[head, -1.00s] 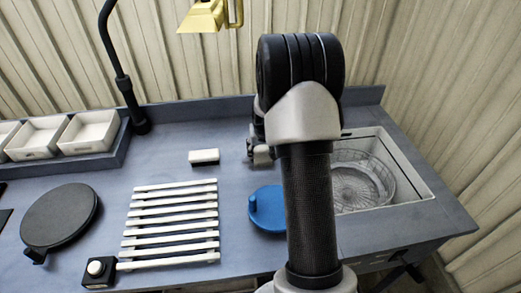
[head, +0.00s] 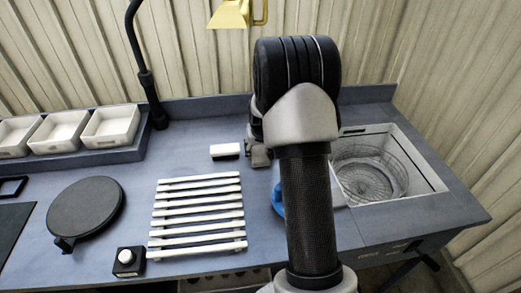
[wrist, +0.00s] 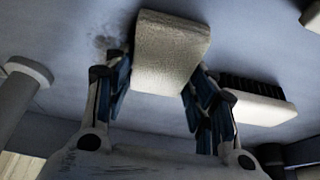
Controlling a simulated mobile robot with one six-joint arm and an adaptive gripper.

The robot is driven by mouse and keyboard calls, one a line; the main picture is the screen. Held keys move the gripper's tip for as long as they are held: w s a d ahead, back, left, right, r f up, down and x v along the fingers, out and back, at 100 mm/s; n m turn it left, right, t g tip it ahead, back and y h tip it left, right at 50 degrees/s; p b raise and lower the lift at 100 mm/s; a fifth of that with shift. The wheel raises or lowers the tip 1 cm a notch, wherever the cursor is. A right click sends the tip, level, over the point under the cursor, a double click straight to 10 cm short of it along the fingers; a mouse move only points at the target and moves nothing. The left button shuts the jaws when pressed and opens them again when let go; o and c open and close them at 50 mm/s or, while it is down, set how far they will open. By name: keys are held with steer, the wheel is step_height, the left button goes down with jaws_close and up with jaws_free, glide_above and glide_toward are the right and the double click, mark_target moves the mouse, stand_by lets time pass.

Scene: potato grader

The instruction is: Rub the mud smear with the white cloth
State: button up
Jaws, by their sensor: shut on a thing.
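My gripper (wrist: 157,78) is shut on the white cloth (wrist: 172,45), a thick pale pad between the fingers in the wrist view. The mud smear (wrist: 106,43) is a faint dark smudge on the blue-grey surface, just left of the cloth in that view. I cannot tell whether the cloth touches the surface. In the head view my gripper (head: 260,153) shows only partly beside my arm, and the cloth and smear cannot be made out there.
A white-backed brush with black bristles (wrist: 258,100) lies close right of the gripper; it also shows in the head view (head: 225,151). A white slatted rack (head: 198,215), black round plate (head: 87,207) and lamp stand (head: 150,90) are left. A basin (head: 370,175) is right.

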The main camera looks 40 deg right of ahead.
mark_target(259, 148)
step_height(259, 148, up, 4)
steer(key=shift+s+f+p, duration=0.1)
steer(key=shift+f+p, duration=0.15)
steer(key=shift+p, duration=0.7)
steer(key=shift+r+p, duration=1.5)
steer(key=shift+r, duration=0.85)
steer(key=shift+f, duration=0.1)
